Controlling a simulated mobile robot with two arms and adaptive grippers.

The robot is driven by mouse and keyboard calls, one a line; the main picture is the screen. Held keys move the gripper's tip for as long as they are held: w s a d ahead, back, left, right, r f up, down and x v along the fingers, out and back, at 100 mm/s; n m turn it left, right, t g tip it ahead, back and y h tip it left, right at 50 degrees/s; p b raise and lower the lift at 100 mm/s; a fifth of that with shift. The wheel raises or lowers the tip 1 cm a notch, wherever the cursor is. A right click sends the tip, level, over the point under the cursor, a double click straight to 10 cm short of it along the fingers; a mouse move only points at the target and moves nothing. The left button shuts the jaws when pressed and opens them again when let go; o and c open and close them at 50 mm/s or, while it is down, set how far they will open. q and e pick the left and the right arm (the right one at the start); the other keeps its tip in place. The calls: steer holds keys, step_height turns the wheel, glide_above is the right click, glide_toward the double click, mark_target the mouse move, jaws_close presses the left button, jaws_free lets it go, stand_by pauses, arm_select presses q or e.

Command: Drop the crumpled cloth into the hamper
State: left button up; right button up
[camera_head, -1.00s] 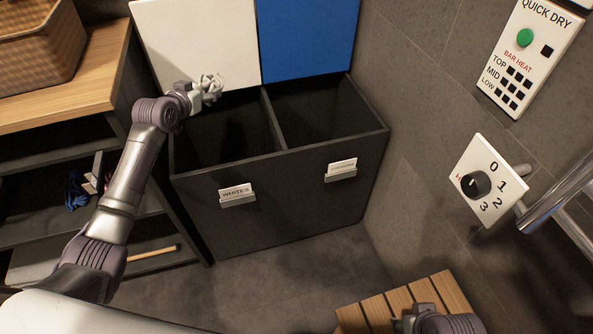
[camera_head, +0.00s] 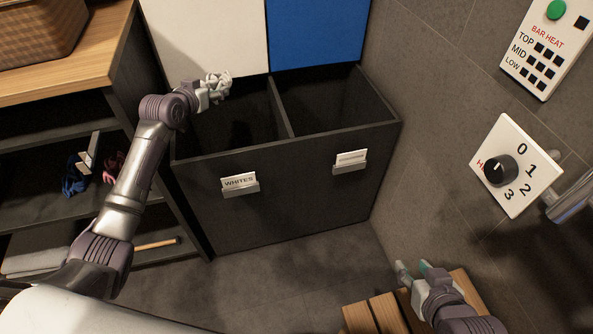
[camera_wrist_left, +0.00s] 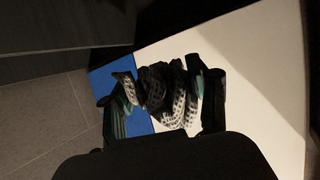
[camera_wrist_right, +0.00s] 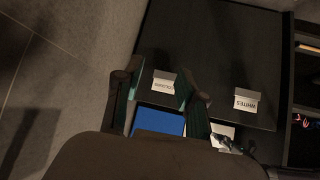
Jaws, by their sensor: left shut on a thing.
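The crumpled cloth (camera_wrist_left: 165,92), white and dark patterned, is bunched between the fingers of my left gripper (camera_head: 218,88). In the head view the cloth (camera_head: 217,82) shows as a small pale bundle above the back of the left bin, the one labelled WHITES. The dark hamper (camera_head: 290,185) has two open compartments with a divider between them, a white lid panel behind the left one and a blue panel behind the right one. The inside of the left compartment is in deep shadow. My right gripper (camera_head: 412,268) is open and empty, low in front of the right wall.
A shelf unit (camera_head: 120,75) with a woven basket (camera_head: 40,30) on top stands left of the hamper. A slatted wooden stool (camera_head: 375,318) is under my right gripper. A dial panel (camera_head: 512,168) and a rail are on the right wall. Floor in front of the hamper is clear.

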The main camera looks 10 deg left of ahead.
arm_select(q)
steer(key=shift+f+b, duration=0.65)
steer(key=shift+b, duration=0.05)
arm_select(e)
steer(key=w+a+r+t+y, duration=0.1)
steer(key=w+a+r+t, duration=0.1)
steer(key=w+r+t, duration=0.2)
steer(key=shift+w+r+t, duration=0.3)
steer(key=shift+w+r, duration=0.15)
steer(key=shift+r, duration=0.4)
steer(key=shift+a, duration=0.1)
arm_select(q)
steer(key=o, duration=1.1)
steer(key=v, duration=1.2)
steer(key=shift+f, duration=0.1)
